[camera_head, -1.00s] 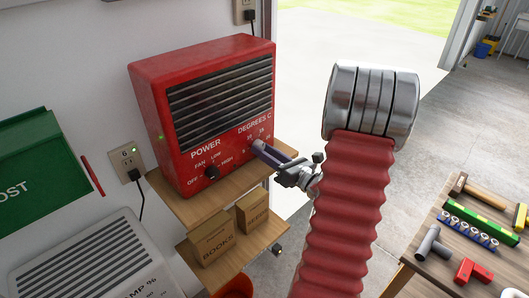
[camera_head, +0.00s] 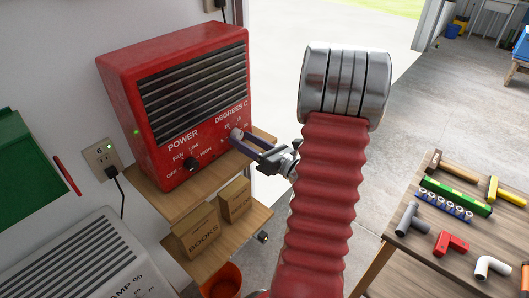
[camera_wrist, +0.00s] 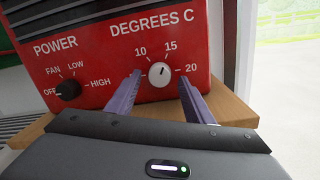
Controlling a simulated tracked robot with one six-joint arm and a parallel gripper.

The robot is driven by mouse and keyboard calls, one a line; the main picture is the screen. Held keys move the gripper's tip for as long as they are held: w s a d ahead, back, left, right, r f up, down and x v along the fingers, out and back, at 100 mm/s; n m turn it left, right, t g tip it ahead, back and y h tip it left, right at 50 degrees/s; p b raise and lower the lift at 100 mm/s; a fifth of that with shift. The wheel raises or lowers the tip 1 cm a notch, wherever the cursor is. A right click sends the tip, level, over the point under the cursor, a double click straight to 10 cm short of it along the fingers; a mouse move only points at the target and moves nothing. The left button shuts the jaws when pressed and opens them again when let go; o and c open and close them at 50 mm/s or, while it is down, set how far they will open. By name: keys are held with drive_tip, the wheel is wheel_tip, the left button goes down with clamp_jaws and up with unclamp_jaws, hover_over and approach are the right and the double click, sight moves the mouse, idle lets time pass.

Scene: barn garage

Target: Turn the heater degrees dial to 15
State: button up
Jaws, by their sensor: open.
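The red heater (camera_head: 180,95) stands on a wooden shelf. Its white degrees dial (camera_wrist: 160,74) is under the DEGREES C label, with 10, 15 and 20 around it. A small dark mark on the dial's face seems to point up and slightly right, roughly toward 15; the exact setting is hard to read. The dial also shows in the head view (camera_head: 236,134). My gripper (camera_wrist: 160,77) is open, its two purple fingers on the dial's left and right, with gaps between fingers and dial. In the head view, my gripper (camera_head: 240,140) reaches the heater's front right.
The black power knob (camera_wrist: 68,90) is left of the dial and points to OFF. Boxes (camera_head: 203,233) sit on the lower shelf. A workbench (camera_head: 405,245) with tools and pipe pieces stands at the right. A doorway opens behind my arm.

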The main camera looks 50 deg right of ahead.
drive_tip(key=s, duration=1.3)
drive_tip(key=shift+d+f, duration=0.4)
drive_tip(key=shift+f, duration=0.05)
